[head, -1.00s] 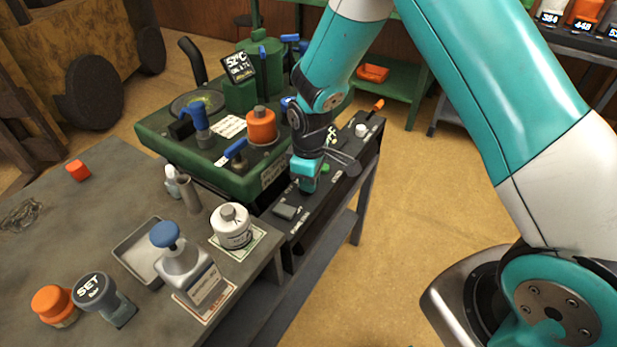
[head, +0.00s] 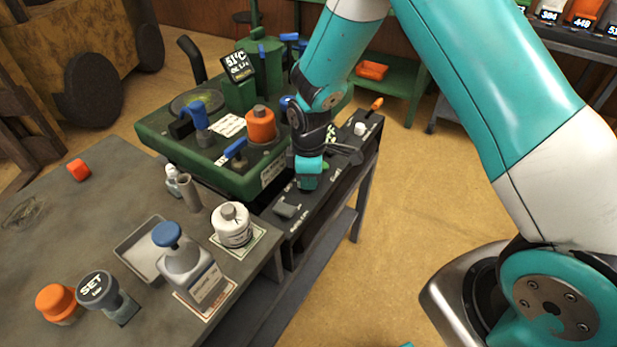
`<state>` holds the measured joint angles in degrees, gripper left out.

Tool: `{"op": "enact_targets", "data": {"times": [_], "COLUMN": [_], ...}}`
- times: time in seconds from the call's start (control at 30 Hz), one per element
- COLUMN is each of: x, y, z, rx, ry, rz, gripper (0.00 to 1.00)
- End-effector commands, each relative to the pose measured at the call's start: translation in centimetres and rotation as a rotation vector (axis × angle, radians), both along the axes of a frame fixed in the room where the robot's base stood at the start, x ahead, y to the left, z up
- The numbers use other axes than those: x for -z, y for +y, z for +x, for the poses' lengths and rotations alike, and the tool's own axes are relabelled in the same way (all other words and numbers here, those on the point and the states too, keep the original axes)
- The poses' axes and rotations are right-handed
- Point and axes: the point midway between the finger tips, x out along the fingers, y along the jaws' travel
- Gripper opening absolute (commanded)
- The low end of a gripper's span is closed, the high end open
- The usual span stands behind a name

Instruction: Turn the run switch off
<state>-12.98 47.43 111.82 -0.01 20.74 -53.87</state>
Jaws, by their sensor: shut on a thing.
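My gripper (head: 308,184) is over the black control panel (head: 328,204) in the middle of the head view, pointing down. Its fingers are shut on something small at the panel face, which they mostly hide. I cannot tell from this view whether that is the run switch or which way it is set. Other controls show on the panel: a grey rocker (head: 286,210) at the near end, a white knob (head: 360,129) and an orange-tipped lever (head: 376,104) at the far end. A bit of green shows just behind my gripper.
The green machine (head: 180,150) stands left of the panel, with blue handles, an orange cap (head: 260,122) and a display (head: 238,66). The grey bench (head: 60,220) at left holds a white jar (head: 232,225), a tray (head: 137,250) and bottles.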

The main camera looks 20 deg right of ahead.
Motion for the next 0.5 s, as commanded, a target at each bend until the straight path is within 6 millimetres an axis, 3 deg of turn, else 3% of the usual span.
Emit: {"op": "enact_targets", "data": {"times": [0.07,0.1,0.2,0.5], "x": [-0.04,-0.04,-0.03,-0.16], "y": [0.02,0.02,0.02,0.03], "z": [-0.02,-0.02,-0.02,0.00], "rx": [-0.002,-0.003,-0.002,-0.001], "ry": [0.001,0.001,0.001,0.000], "rz": [0.000,0.000,0.000,0.000], "gripper": [0.00,0.18,0.39,0.39]}}
